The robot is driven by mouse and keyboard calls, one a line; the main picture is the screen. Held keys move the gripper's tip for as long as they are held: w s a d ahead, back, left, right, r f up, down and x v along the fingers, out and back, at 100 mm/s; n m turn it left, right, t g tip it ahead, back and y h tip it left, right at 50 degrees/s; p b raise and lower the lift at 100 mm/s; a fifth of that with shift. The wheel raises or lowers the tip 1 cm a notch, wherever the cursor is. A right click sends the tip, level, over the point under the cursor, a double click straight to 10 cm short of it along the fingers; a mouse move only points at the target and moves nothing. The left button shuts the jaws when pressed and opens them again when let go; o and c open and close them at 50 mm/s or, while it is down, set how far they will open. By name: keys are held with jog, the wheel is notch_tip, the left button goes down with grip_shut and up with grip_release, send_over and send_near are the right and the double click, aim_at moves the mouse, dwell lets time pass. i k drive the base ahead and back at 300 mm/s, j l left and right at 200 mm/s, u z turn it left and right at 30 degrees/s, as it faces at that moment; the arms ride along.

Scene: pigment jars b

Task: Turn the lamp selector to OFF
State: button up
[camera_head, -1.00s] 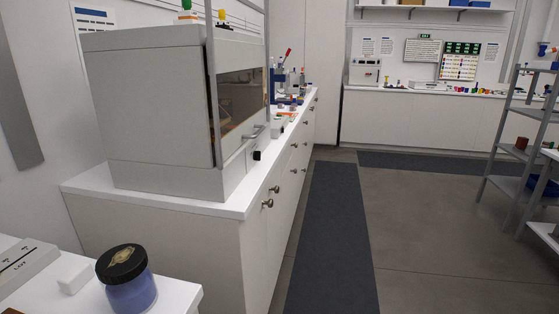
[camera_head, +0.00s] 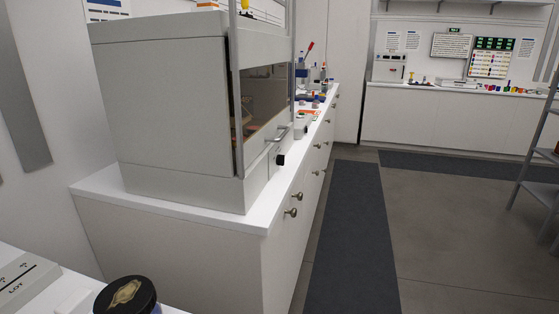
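A black knob (camera_head: 280,160) sits low on the front of a large white cabinet with a glass front (camera_head: 170,105), just below a metal handle. I cannot read any marking around the knob, and it is too small to tell which way it points. I cannot tell from this view whether it is the lamp selector. My gripper is not in view.
The cabinet stands on a white counter (camera_head: 235,216) with drawers. A jar with a black lid (camera_head: 125,295) stands on a near table at the lower left. A dark floor mat (camera_head: 352,230) runs along the counter, with clear floor around it. A grey shelf rack (camera_head: 545,150) stands at right.

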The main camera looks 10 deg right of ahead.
aim_at(281, 158)
jog(key=i+l, duration=0.25)
jog(key=l, duration=0.15)
jog(key=i+l+u, duration=0.1)
jog(key=i+l, duration=0.45)
jog(key=l, duration=0.2)
jog(key=i+l, duration=0.25)
jog(key=l, duration=0.15)
jog(key=i+l+u, duration=0.1)
jog(key=i+l, duration=0.15)
jog(key=l, duration=0.15)
jog(key=i+l, duration=0.25)
jog(key=l, duration=0.15)
jog(key=i+l+u, duration=0.1)
jog(key=i+l, duration=0.15)
jog(key=l, duration=0.15)
jog(key=i+l, duration=0.25)
jog(key=l, duration=0.2)
